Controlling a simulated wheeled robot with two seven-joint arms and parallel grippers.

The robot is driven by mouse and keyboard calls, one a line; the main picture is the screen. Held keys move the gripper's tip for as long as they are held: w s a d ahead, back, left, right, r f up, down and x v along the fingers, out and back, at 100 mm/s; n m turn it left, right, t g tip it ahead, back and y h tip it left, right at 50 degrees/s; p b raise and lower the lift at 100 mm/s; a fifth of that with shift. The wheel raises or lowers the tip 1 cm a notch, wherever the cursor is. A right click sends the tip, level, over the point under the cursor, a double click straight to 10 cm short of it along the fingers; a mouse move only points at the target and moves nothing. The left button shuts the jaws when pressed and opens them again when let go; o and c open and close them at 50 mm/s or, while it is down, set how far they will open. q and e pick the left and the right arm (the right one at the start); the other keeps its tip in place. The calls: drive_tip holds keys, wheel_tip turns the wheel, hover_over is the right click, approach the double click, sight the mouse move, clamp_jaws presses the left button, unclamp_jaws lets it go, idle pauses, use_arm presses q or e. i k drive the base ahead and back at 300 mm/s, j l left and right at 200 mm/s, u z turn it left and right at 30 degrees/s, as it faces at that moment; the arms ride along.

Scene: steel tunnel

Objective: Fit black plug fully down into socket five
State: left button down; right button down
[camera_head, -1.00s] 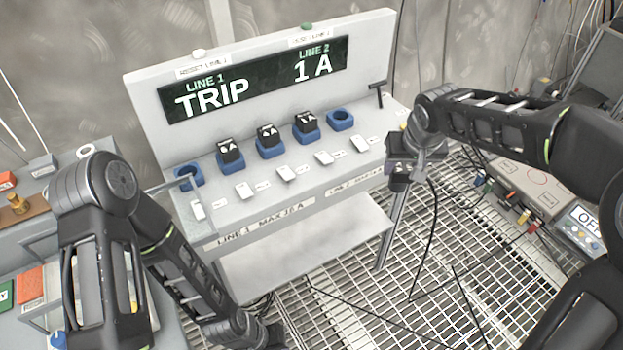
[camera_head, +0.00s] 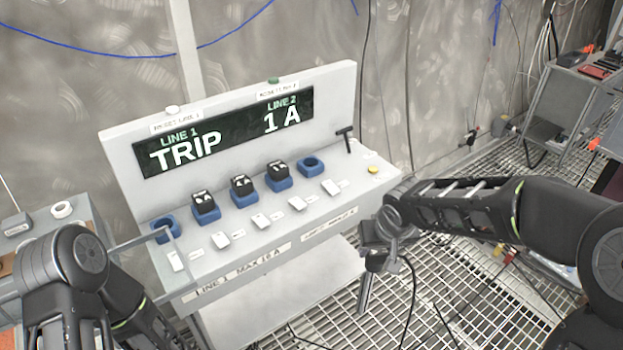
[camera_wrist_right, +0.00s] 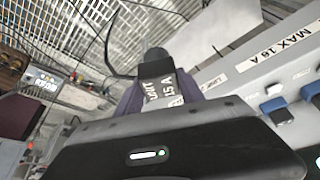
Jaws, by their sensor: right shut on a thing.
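My right gripper (camera_head: 376,260) is beside the panel's front right corner, apart from the sockets. In the right wrist view it is shut on the black plug (camera_wrist_right: 160,88), which has a white rating label and a dark cable end pointing away. In the head view the plug is hard to tell from the gripper. Blue sockets stand in a row on the panel. The rightmost, which I take as socket five (camera_head: 312,166), is empty with its round opening showing. My left arm enters at lower left; its gripper is out of view.
Black plugs sit in the three middle sockets (camera_head: 242,188); the leftmost socket (camera_head: 167,229) is empty. A T-shaped black handle (camera_head: 345,138) stands right of socket five. The display (camera_head: 222,134) reads TRIP and 1 A. A cable (camera_head: 411,285) hangs below my right gripper.

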sight(310, 170)
drive_tip(key=k, duration=1.15)
drive_tip(key=u, duration=2.25)
drive_tip(key=k+l, duration=0.1)
drive_tip(key=l, duration=0.4)
drive_tip(key=k+l, duration=0.1)
drive_tip(key=l, duration=0.4)
drive_tip(key=k+l, duration=0.1)
drive_tip(key=l, duration=0.4)
drive_tip(key=k+l, duration=0.1)
drive_tip(key=l, duration=0.4)
drive_tip(key=k+l, duration=0.1)
drive_tip(key=l, duration=0.45)
drive_tip(key=k+l, duration=0.1)
drive_tip(key=l, duration=0.4)
drive_tip(key=k+l, duration=0.1)
drive_tip(key=l, duration=0.4)
